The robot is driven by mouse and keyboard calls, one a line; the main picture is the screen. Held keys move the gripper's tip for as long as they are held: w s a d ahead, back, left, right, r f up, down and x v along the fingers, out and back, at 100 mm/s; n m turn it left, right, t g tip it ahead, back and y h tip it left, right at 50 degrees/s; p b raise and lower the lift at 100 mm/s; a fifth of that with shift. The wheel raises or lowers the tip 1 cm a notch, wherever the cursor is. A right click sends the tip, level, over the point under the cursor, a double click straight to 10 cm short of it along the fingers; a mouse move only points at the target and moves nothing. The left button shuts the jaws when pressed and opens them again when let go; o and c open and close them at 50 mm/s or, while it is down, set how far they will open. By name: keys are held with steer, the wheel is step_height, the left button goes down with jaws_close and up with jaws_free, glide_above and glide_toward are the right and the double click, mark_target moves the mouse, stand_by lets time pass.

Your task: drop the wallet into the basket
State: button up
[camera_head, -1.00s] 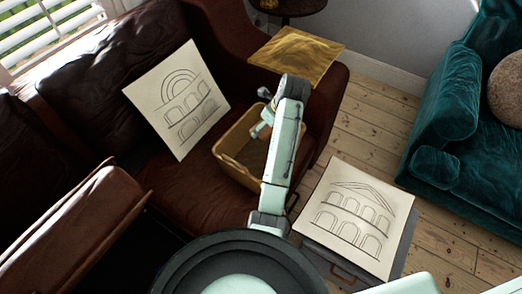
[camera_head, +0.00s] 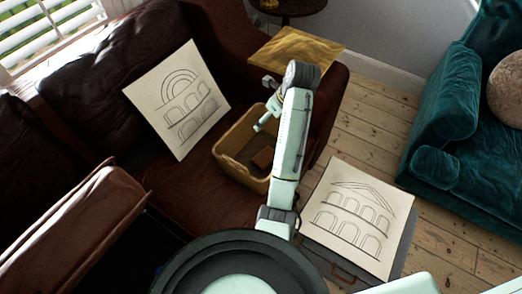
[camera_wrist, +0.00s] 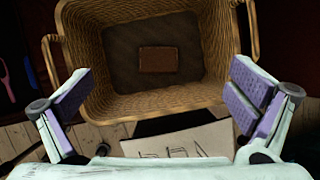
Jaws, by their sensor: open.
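The brown wallet (camera_wrist: 158,60) lies flat on the bottom of the wicker basket (camera_wrist: 100,103) in the wrist view. In the head view the wallet (camera_head: 263,157) shows as a small brown patch inside the basket (camera_head: 228,168), which stands on the dark red leather sofa. My gripper (camera_wrist: 160,112) has its two purple-padded fingers spread wide, one on each side of the basket's near rim, with nothing between them. In the head view my gripper (camera_head: 268,103) is above the basket's far side, apart from the wallet.
A drawing of arches (camera_head: 178,100) leans on the sofa (camera_head: 185,195) left of the basket. Another drawing (camera_head: 355,215) lies to the right. A teal sofa (camera_head: 465,130) stands at right, with bare floorboards (camera_head: 375,135) between.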

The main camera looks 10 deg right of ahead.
steer(key=v, duration=0.6)
steer(key=shift+s, duration=0.25)
stand_by(0.3)
